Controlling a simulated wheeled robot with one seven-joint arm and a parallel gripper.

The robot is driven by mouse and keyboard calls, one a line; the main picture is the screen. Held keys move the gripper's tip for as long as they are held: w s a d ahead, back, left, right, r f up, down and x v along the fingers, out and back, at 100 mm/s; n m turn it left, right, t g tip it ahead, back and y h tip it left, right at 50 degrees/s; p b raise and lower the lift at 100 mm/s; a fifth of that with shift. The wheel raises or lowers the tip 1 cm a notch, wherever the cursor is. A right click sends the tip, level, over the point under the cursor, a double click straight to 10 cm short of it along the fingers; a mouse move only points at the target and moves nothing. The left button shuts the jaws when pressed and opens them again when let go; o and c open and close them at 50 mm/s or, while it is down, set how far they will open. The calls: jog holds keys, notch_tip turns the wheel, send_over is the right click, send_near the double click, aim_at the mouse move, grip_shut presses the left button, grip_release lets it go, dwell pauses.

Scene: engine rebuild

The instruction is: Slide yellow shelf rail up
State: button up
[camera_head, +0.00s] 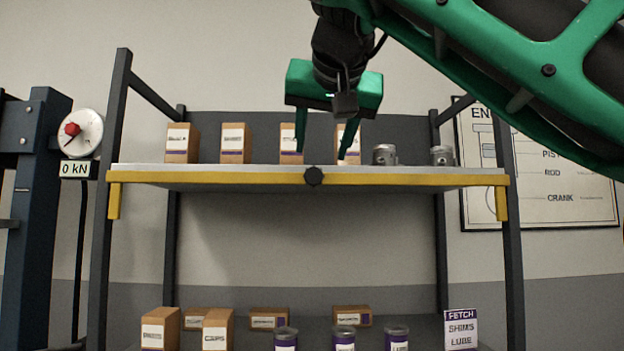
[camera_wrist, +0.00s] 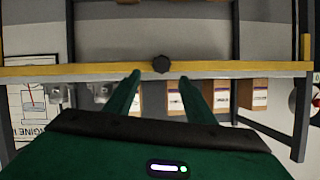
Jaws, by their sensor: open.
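The yellow shelf rail (camera_head: 240,178) runs along the front edge of the upper shelf, with a short yellow piece hanging at each end. A dark round knob (camera_head: 314,176) sits near its middle. My green gripper (camera_head: 323,150) is open and empty, fingers pointing down, just above the rail on either side of the knob as seen in the head view. In the wrist view the rail (camera_wrist: 90,70) crosses the picture, and the knob (camera_wrist: 161,63) shows just beyond and between the open fingertips (camera_wrist: 160,76). The fingers do not visibly touch the knob.
Several cardboard boxes (camera_head: 234,143) and two metal pistons (camera_head: 385,154) stand on the upper shelf. Boxes and purple-labelled cans (camera_head: 344,338) stand on the lower shelf. A press with a dial gauge (camera_head: 79,134) is at left. Space between the shelves is clear.

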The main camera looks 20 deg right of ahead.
aim_at(314, 175)
jog(key=x, duration=1)
jog(key=shift+a, duration=0.15)
jog(key=shift+c, duration=0.6)
